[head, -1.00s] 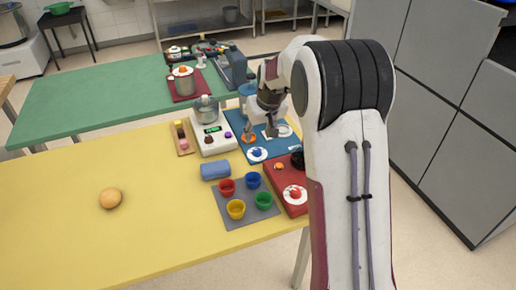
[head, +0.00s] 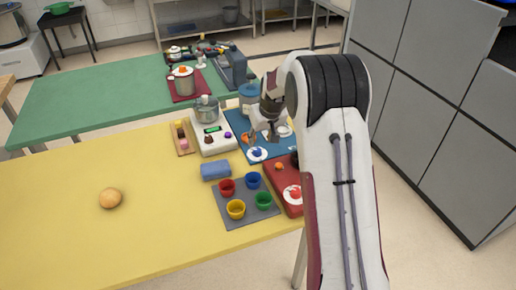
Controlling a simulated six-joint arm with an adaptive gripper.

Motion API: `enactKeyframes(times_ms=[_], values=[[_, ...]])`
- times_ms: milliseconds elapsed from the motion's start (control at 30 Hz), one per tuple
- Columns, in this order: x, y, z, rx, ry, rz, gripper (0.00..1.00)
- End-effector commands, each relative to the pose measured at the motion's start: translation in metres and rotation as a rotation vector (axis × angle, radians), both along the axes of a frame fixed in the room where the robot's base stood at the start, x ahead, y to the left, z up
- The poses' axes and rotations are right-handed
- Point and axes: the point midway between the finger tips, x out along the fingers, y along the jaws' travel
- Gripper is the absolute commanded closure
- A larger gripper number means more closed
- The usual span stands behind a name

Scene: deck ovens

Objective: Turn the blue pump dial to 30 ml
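The blue pump dial (head: 257,153) is a small blue knob on a round white plate. It sits at the near left part of a blue board (head: 284,150) on the yellow table. My gripper (head: 265,138) points down over the blue board, just behind and slightly right of the dial in the head view. It appears above the dial and apart from it. The fingers are small and dark here, so I cannot tell how far they are open. The dial's setting marks are too small to read.
A red board (head: 283,203) with a red knob (head: 295,193) lies in front, partly hidden by my arm. A white scale with a pot (head: 206,110) stands left. A grey mat (head: 233,220) holds several coloured cups. The yellow table's left side is mostly clear.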

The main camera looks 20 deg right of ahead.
Motion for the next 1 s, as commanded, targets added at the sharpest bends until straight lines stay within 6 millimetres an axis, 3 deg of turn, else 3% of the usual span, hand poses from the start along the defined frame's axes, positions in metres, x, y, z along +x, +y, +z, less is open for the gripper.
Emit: enactKeyframes(times_ms=[600,1000], values=[[0.022,0.000,-0.054,0.000,0.001,0.000,0.61],[0.028,0.000,-0.067,-0.001,-0.001,0.000,0.61]])
